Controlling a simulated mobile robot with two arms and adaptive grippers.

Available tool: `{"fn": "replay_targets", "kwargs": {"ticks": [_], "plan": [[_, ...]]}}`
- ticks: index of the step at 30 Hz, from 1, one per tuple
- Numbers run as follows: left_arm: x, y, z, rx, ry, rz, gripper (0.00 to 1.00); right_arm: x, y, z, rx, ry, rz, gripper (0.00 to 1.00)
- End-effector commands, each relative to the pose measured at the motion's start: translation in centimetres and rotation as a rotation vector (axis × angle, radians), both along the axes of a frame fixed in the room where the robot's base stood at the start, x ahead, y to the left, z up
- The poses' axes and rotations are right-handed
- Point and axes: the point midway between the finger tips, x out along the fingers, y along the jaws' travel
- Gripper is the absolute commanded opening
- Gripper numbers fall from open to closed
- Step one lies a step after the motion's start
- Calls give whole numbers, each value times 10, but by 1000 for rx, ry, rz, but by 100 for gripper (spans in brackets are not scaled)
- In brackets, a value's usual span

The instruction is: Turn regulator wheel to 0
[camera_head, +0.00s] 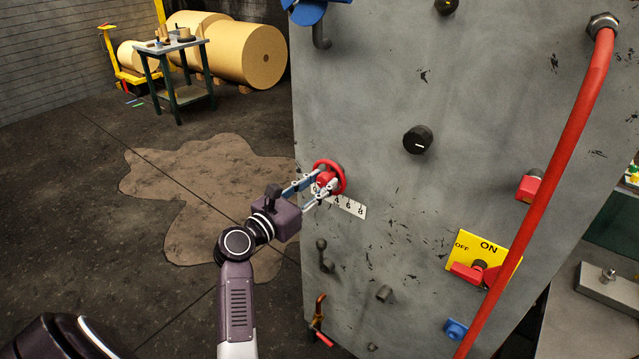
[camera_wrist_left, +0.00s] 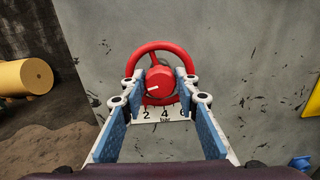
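The red regulator wheel (camera_head: 341,170) is on the grey machine panel, with a white scale plate (camera_head: 352,208) just below it. In the left wrist view the wheel (camera_wrist_left: 160,47) has a red hub (camera_wrist_left: 160,82) with a white pointer mark towards its left. My left gripper (camera_head: 325,185) is at the wheel, fingers apart on either side of the hub. Its tips (camera_wrist_left: 160,80) overlap the lower rim in view; I cannot tell whether they touch it.
A black knob (camera_head: 418,140), a yellow ON/OFF plate (camera_head: 490,248) with a red switch and a thick red pipe (camera_head: 565,165) are to the right on the panel. Small levers (camera_head: 324,255) are below. Open floor lies left, with a workbench (camera_head: 175,48) and paper rolls (camera_head: 245,55) behind.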

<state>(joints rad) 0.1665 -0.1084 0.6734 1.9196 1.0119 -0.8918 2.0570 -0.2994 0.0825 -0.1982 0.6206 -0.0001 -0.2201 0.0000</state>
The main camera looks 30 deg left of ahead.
Motion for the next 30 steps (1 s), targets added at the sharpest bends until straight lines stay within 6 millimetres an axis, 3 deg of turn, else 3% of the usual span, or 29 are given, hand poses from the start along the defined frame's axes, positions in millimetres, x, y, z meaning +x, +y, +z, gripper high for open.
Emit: {"fn": "replay_targets", "kwargs": {"ticks": [4, 14, 30], "plan": [[0, 0, 0, 0, 0, 0, 4, 0, 4, 0, 4, 0, 0, 40], [0, 0, 0, 51, -2, -1, 4, 0, 7, 0, 8, 1, 2, 40], [-1, -2, -2, 483, -36, -1, 4, -1, 2, 0, 3, 1, 2, 40]]}}
